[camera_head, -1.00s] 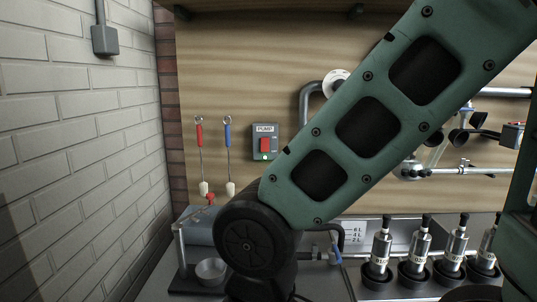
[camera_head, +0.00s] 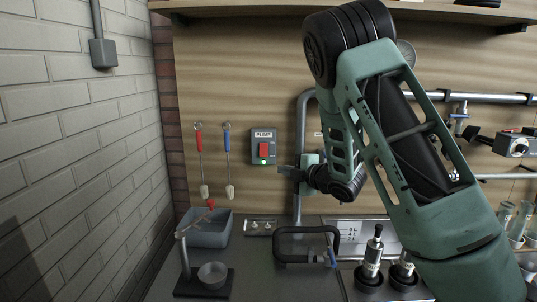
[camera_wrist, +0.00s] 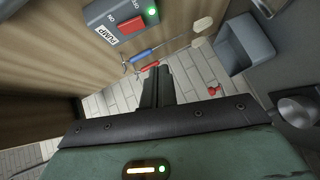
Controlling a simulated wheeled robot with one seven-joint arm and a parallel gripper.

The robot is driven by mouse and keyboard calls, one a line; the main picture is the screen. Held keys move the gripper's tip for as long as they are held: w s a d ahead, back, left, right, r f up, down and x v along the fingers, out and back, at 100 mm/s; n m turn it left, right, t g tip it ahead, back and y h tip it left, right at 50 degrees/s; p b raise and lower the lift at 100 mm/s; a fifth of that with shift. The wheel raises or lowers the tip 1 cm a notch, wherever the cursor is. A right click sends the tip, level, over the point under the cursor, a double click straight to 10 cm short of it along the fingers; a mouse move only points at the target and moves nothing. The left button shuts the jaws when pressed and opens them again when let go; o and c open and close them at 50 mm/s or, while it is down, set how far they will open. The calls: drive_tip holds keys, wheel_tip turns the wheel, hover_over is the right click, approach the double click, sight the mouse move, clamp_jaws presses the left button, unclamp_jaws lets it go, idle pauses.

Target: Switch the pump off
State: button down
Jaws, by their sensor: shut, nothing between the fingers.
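The pump switch box (camera_head: 256,157) is a grey box on the wooden back panel, labelled PUMP. It carries a red rocker (camera_head: 263,151) and a lit green lamp (camera_head: 263,161). In the wrist view, the red rocker (camera_wrist: 131,28), the lit lamp (camera_wrist: 151,11) and ON and OFF lettering show at the upper left. My gripper (camera_head: 282,171) is just right of and below the box in the head view, with its fingers pointing left. In the wrist view, my gripper (camera_wrist: 157,82) is shut and empty, apart from the box.
A red-handled tool (camera_head: 199,139) and a blue-handled one (camera_head: 227,142) hang left of the box. A grey pipe (camera_head: 301,110) runs up the panel at the right. Below are a blue-grey bin (camera_head: 210,238), a metal bowl (camera_head: 212,273) and a black curved handle (camera_head: 284,232).

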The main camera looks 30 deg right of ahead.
drive_tip(key=shift+s+d+r+n+t+y, duration=0.15)
drive_tip(key=shift+s+d+r+n, duration=0.05)
drive_tip(key=shift+d+r+n, duration=0.2)
drive_tip(key=shift+s+d+r+n+t+y, duration=0.15)
drive_tip(key=shift+d+n, duration=0.15)
drive_tip(key=shift+d, duration=0.2)
drive_tip(key=p, duration=0.4)
approach(260, 157)
drive_tip(key=w+a, duration=0.1)
drive_tip(key=a, duration=0.2)
drive_tip(key=shift+w+d+f+p, duration=0.1)
drive_tip(key=shift+w+d+p, duration=0.25)
drive_tip(key=shift+w, duration=0.45)
drive_tip(key=shift+w+d+f+p, duration=0.1)
drive_tip(key=shift+w+d+p, duration=0.25)
drive_tip(key=shift+w, duration=0.4)
drive_tip(key=shift+w+d+f+p, duration=0.1)
drive_tip(key=shift+w+d+p, duration=0.25)
drive_tip(key=shift+w, duration=0.45)
